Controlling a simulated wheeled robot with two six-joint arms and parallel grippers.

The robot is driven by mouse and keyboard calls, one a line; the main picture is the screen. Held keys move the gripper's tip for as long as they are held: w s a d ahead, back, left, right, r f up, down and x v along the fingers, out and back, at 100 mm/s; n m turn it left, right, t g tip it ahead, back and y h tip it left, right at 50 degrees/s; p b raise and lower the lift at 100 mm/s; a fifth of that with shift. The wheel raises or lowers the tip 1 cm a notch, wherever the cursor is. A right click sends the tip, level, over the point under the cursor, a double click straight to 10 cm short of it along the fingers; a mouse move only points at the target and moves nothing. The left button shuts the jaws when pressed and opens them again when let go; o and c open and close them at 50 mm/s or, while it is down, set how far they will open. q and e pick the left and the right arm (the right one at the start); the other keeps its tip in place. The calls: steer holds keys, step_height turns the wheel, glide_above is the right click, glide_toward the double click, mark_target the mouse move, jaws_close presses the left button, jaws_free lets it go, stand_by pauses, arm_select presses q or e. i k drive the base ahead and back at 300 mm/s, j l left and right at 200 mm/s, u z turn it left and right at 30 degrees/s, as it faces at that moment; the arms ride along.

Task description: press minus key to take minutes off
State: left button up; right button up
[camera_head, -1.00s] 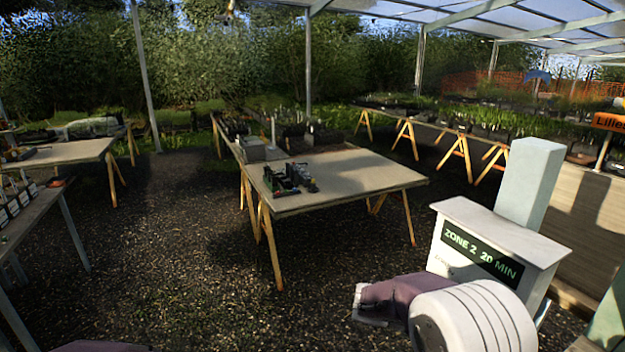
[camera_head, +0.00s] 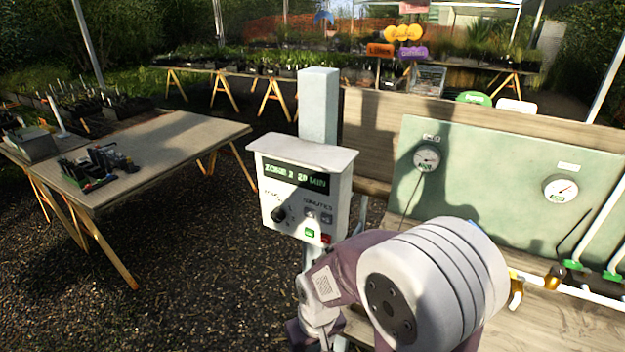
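Below are a black knob (camera_head: 279,214) on the left and two small grey keys under the label "MINUTES", a left one (camera_head: 311,212) and a right one (camera_head: 327,217). Their signs are too small to read. A green button (camera_head: 309,232) and a red button (camera_head: 326,238) sit lower. My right arm reaches up below and right of the box, apart from the keys as far as I can tell. Neither gripper's fingers show.
A green panel (camera_head: 490,150) with dial gauges (camera_head: 427,158) stands to the right, with white pipes and valves (camera_head: 573,265) below it. A wooden table (camera_head: 170,140) with small items is on the left. The gravel floor (camera_head: 190,270) before the box is clear.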

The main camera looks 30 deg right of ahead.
mark_target(309, 212)
steer(key=z, duration=0.9)
